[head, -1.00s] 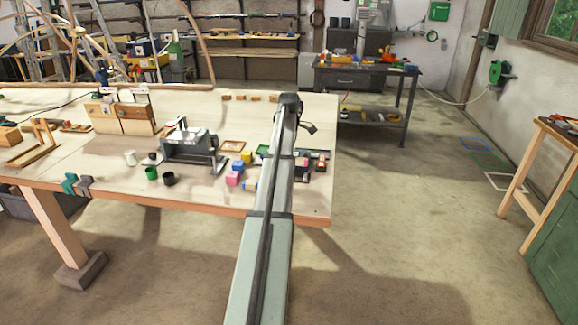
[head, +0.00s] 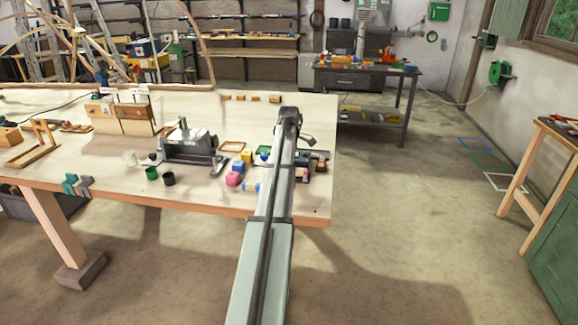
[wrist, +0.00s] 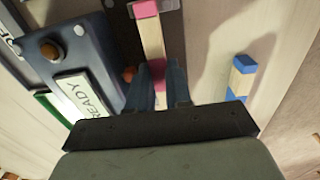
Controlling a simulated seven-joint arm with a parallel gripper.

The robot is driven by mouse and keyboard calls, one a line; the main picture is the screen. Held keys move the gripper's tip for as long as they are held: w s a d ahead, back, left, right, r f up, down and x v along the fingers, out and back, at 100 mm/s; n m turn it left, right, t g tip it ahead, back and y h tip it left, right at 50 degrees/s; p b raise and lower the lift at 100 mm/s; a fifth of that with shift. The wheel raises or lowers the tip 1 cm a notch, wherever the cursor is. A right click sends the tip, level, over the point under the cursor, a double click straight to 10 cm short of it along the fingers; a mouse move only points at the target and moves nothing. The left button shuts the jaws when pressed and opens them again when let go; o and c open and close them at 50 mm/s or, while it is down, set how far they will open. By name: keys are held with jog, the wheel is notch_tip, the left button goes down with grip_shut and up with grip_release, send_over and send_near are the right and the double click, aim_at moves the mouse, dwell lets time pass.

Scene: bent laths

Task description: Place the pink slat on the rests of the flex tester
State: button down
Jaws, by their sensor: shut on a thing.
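The pink slat (wrist: 152,40) is pale wood with a pink end at the top of the wrist view and a pink band between my fingers. My gripper (wrist: 164,72) is shut on it, one dark finger on each side. Pale studs flank the far pink end; I cannot tell whether the slat touches anything below. A dark blue-grey device with a READY plate (wrist: 84,97) is just left of the slat; I cannot tell whether it is the flex tester. In the head view my arm hides the fingers and the slat.
A blue-ended slat (wrist: 240,78) lies to the right in the wrist view. In the head view, a grey metal device (head: 190,143), small cups (head: 168,179) and coloured blocks (head: 236,178) stand left of my arm. The bench's right edge is close to my arm.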

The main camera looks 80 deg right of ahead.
jog(key=shift+a+f, duration=0.1)
jog(key=shift+f, duration=0.35)
jog(key=c, duration=1.3)
grip_release()
jog(key=shift+c, duration=0.2)
notch_tip(320, 180, up, 13)
jog(key=shift+r, duration=0.2)
jog(key=shift+w, duration=0.1)
